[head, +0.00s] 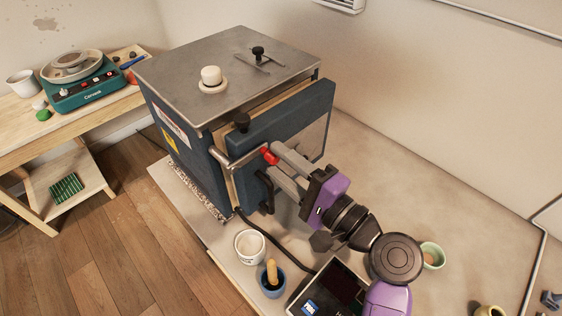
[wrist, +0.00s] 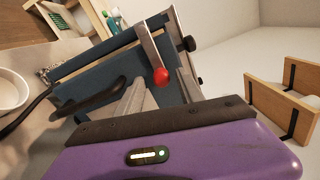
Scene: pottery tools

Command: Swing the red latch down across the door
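The kiln (head: 170,118) is a blue box with a grey metal top, and its blue door (head: 290,112) faces my arm. The latch (head: 240,158) is a metal bar at the door's left edge with a red knob (head: 270,156) at its end. In the wrist view the bar (wrist: 149,47) runs to the red knob (wrist: 160,76). My gripper (head: 274,157) is at the door front, its two grey fingers apart around the knob. In the wrist view my gripper (wrist: 160,88) shows a clear gap on both sides of the knob; contact is not visible.
A black door handle (head: 266,190) is just below my fingers. A white cup (head: 250,246), a blue pot with a wooden-handled tool (head: 272,280) and a dark-screened box (head: 335,290) stand in front. A green cup (head: 432,255) is to the right.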

